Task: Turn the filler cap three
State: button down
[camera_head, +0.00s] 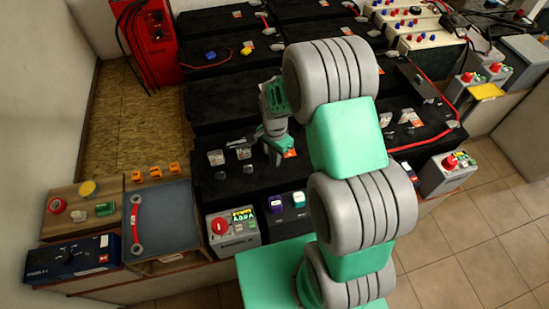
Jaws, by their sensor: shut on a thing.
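My gripper (274,152) reaches down over the black battery top (235,180) in the middle of the picture. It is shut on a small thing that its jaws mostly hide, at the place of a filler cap. I cannot read a number on it. Two small pale fittings stand on the same black top to the left of my gripper, one (216,158) further left and one (244,153) nearer. They may be filler caps. A small orange-red label shows just right of my jaws.
A grey box with a red knob (220,227) stands at the front. A blue-grey tray (167,220) with a red cable lies at the left. A red charger (152,40) stands at the back left. Tiled floor is clear at the right.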

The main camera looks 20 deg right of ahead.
jog(key=m+b, duration=0.1)
jog(key=m, duration=0.5)
dwell(0.6)
jog(key=c, duration=1.5)
grip_release()
notch_tip(320, 180, up, 8)
jog(key=shift+f+b, duration=0.1)
jog(key=shift+b, duration=0.45)
